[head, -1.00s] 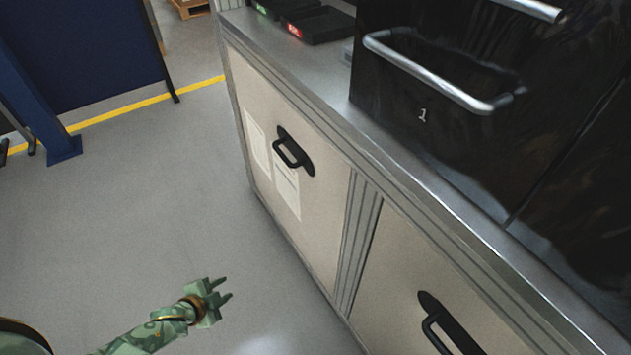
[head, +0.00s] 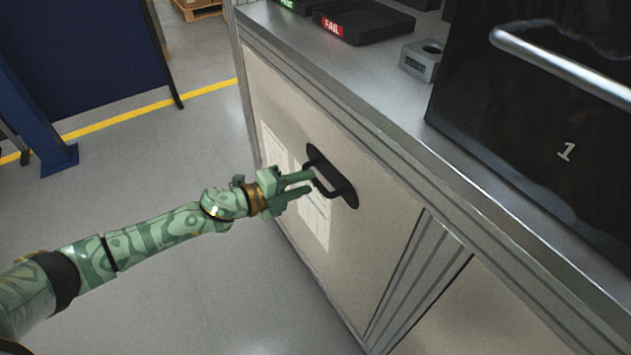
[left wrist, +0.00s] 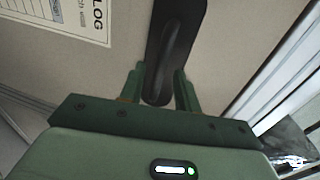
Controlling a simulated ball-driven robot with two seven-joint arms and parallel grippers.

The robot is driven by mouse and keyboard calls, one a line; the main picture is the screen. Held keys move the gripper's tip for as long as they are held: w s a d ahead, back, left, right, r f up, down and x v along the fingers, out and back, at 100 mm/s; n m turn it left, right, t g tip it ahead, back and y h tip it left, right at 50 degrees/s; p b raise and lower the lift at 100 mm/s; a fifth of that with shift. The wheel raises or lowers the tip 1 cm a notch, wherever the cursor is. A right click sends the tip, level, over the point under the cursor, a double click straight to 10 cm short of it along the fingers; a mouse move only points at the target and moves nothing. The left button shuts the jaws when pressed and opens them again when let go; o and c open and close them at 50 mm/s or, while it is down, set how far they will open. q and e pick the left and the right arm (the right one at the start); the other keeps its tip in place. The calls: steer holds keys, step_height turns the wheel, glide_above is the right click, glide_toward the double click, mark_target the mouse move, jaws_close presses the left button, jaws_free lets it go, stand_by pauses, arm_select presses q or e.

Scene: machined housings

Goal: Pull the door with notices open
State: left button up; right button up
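The door with notices (head: 375,225) is a beige cabinet door that stands closed under the worktop. White notice sheets (head: 314,222) are fixed to it, and a sheet also shows in the left wrist view (left wrist: 65,18). Its black handle (head: 343,191) is a bar on a dark plate. My left gripper (head: 312,181) is at the handle, fingers pointing at the door. In the left wrist view the handle (left wrist: 172,50) lies between the two spread fingers, which do not look clamped on it. My right gripper is out of view.
The metal worktop (head: 400,135) above carries a black tray with a red FAIL label (head: 365,22), a small grey block (head: 420,62) and a black box marked 1 (head: 500,130). A second cabinet door (head: 480,320) is at lower right. The floor (head: 190,290) left of the cabinet is clear.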

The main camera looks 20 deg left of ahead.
mark_target(314, 181)
arm_select(q)
steer(key=shift+b+x, duration=0.35)
steer(key=shift+x, duration=1.5)
steer(key=shift+d, duration=0.1)
steer(key=shift+c, duration=0.2)
jaws_close()
steer(key=shift+s, duration=0.1)
